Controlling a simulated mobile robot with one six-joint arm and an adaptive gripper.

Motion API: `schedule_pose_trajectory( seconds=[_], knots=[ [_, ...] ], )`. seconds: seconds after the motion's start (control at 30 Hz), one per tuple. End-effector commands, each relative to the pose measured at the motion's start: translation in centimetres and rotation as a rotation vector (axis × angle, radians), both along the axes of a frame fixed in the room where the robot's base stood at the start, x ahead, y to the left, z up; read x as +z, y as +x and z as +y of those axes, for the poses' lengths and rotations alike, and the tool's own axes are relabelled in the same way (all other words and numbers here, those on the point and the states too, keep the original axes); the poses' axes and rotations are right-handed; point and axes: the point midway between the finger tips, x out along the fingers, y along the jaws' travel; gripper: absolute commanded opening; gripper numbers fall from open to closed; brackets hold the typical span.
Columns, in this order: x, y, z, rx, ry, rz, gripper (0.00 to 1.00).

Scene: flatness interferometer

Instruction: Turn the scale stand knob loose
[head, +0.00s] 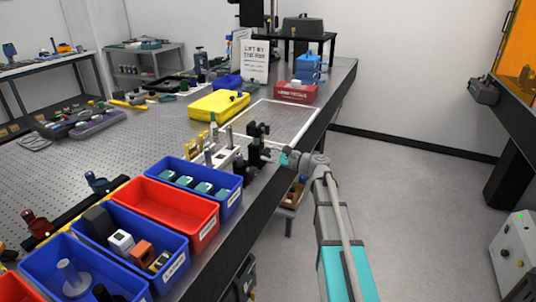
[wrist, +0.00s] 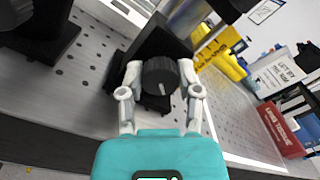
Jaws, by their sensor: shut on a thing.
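The knob (wrist: 161,79) is a black, ribbed cylinder with a short white mark on its face. It sits on the front of a black stand (wrist: 151,47) in the wrist view. My gripper (wrist: 160,71) is shut on the knob, with one pale finger on its left side and one on its right. In the head view my gripper (head: 281,159) reaches the dark stand (head: 255,151) at the table's right edge. The knob itself is too small and covered to make out there.
A perforated table (head: 150,125) carries blue and red bins (head: 182,208) in front of the stand. A yellow case (head: 218,105) and a red box (head: 294,92) stand farther back. The floor (head: 410,190) right of the table is clear near my arm.

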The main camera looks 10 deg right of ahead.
Motion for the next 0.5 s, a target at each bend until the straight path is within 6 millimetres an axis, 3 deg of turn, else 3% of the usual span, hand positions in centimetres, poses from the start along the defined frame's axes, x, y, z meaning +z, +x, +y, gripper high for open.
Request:
schedule_pose_trajectory(
  seconds=[0.5],
  knots=[
    [0.07,0.34,-0.18,-0.006,-0.27,-0.379,0.0]
  ],
)
